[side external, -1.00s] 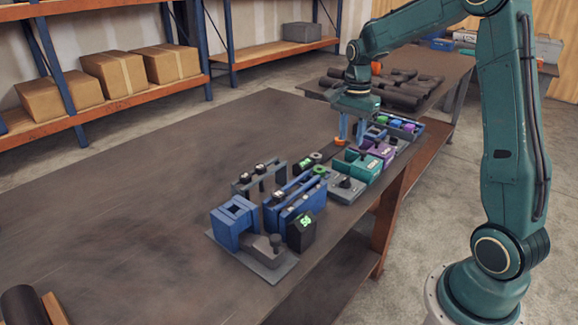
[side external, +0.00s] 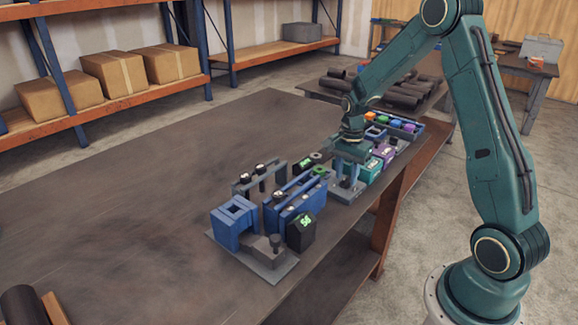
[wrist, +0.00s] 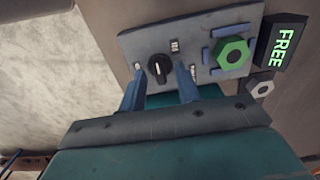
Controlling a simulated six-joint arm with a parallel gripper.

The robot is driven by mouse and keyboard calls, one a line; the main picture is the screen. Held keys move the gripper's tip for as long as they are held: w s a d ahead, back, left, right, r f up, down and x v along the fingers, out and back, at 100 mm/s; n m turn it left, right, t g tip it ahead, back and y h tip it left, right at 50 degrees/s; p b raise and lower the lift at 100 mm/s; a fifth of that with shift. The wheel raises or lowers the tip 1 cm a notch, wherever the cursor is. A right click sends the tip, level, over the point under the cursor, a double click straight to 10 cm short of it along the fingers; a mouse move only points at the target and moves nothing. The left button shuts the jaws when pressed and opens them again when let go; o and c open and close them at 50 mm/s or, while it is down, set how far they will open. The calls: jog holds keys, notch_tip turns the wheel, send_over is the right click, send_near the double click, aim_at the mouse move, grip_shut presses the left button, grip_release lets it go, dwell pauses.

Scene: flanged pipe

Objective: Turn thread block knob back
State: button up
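The thread block (wrist: 200,77) is a grey plate with a black round knob (wrist: 158,68) that has a pale pointer line. A green hex nut (wrist: 232,53) sits in a blue holder on the plate. In the side view the block (side external: 343,196) is under my gripper (side external: 347,178), which points down. In the wrist view my gripper (wrist: 160,78) has its two blue fingers apart, one on each side of the knob, with visible gaps. It is open and holds nothing. Whether the fingertips are at the knob's height is hard to tell.
A black display (wrist: 284,43) beside the block reads FREE. Blue clamps (side external: 292,203) and a display reading 56 (side external: 301,230) stand in front. Teal and purple blocks (side external: 384,153) and a tray of coloured caps (side external: 416,132) stand behind.

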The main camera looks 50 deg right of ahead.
jog(key=shift+f, duration=0.25)
grip_shut()
jog(key=shift+n, duration=0.4)
jog(key=n, duration=0.4)
jog(key=shift+n, duration=2.5)
